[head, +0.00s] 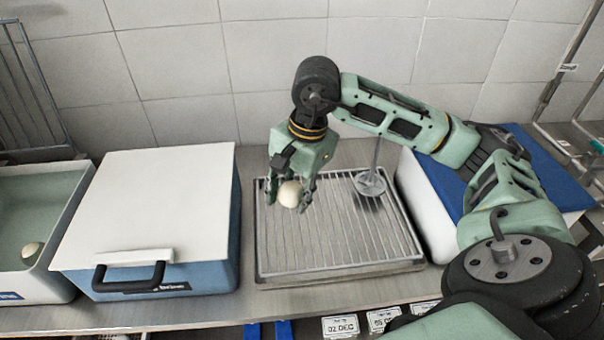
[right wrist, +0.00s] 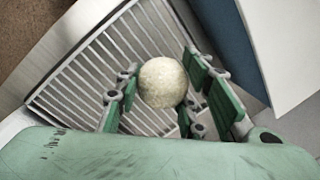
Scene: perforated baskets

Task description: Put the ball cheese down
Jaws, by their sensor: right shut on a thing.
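The ball cheese (head: 290,193) is a small cream-coloured ball. My right gripper (head: 291,196) is shut on it, with fingers on both sides, over the left back part of a ridged metal draining tray (head: 340,272). In the right wrist view the ball cheese (right wrist: 162,82) sits between the fingers of the right gripper (right wrist: 165,95), with the tray's bars (right wrist: 100,70) behind it. I cannot tell whether the ball touches the tray. My left gripper is not in view.
A blue box with a white lid (head: 150,205) stands left of the tray. At far left, an open white-rimmed basin (head: 45,272) holds another pale ball (head: 31,252). A white-and-blue box (head: 428,197) stands right. The tray's front is clear.

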